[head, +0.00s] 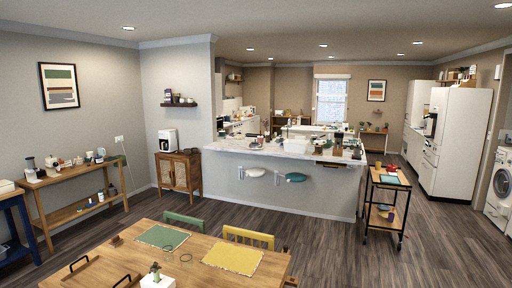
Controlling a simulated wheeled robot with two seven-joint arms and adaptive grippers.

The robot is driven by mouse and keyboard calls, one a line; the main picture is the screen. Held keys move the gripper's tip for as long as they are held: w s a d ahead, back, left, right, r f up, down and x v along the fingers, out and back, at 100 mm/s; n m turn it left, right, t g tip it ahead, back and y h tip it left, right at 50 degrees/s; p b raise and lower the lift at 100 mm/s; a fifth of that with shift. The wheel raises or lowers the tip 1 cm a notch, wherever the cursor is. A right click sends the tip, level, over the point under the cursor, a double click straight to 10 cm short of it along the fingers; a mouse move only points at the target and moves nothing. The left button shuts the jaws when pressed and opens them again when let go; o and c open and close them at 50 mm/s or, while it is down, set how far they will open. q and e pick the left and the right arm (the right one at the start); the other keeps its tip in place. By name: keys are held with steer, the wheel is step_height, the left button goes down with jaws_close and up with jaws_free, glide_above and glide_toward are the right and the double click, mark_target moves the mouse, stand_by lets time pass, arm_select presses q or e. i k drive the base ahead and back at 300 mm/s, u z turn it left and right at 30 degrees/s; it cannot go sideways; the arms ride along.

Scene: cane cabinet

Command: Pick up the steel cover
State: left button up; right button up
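I cannot make out a steel cover for certain in the head view; many items are too small to tell. The wooden cane cabinet (179,172) stands against the grey wall left of the counter, its front doors seemingly shut. A white appliance (167,140) with a dark front stands on top of it. Neither of my grippers is in view.
A wooden dining table (205,250) with green and yellow placemats fills the near foreground, with green and yellow chairs behind it. A marble-topped counter (285,148) spans the middle. A wheeled cart (386,210) stands at right. Dark floor is clear between table and counter.

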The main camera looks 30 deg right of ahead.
mark_target(254, 145)
steer(key=z, duration=1.9)
steer(key=i, duration=4.8)
steer(key=u, duration=1.75)
steer(key=i, duration=3.95)
steer(key=u, duration=0.05)
